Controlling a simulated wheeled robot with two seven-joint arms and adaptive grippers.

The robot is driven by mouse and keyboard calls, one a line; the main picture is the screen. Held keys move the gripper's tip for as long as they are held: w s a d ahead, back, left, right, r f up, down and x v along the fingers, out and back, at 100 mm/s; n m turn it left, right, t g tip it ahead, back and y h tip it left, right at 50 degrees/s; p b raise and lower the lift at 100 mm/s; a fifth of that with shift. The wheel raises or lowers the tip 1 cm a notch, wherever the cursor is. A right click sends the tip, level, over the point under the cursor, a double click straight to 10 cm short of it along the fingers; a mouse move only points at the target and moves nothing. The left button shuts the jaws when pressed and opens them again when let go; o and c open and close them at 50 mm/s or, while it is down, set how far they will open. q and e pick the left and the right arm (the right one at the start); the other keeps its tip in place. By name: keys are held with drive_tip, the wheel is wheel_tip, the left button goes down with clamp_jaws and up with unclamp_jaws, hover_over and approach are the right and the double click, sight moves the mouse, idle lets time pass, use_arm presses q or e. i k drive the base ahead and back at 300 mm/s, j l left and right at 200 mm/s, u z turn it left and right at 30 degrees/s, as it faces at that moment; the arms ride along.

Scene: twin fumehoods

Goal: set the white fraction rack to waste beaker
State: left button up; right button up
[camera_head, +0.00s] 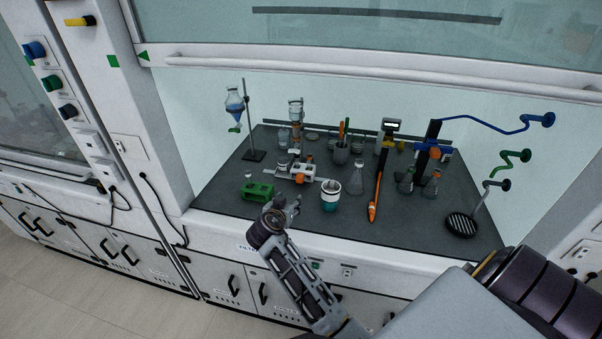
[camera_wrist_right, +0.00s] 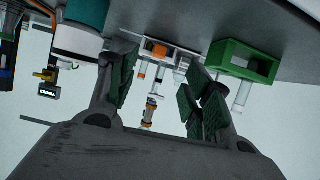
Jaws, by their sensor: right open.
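The white fraction rack (camera_head: 303,172) stands on the dark worktop, with orange and white pieces in it. It also shows upside down in the right wrist view (camera_wrist_right: 172,50), beyond the gap between my fingers. A white and teal beaker (camera_head: 330,197), which looks like the waste beaker, stands in front and to the right of the rack; in the wrist view it shows at left (camera_wrist_right: 80,42). My right gripper (camera_head: 284,204) is open and empty at the front edge of the worktop, short of the rack (camera_wrist_right: 158,85). My left gripper is not in view.
A green rack (camera_head: 257,192) is just left of my right gripper. A stand with a funnel (camera_head: 237,105) is at the back left.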

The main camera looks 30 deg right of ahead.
sight(301, 176)
drive_tip(key=i+l, duration=0.2)
drive_tip(key=l, duration=0.15)
drive_tip(key=i+l, duration=0.15)
drive_tip(key=l, duration=0.15)
drive_tip(key=i+l, duration=0.2)
drive_tip(key=l, duration=0.15)
drive_tip(key=u, duration=0.05)
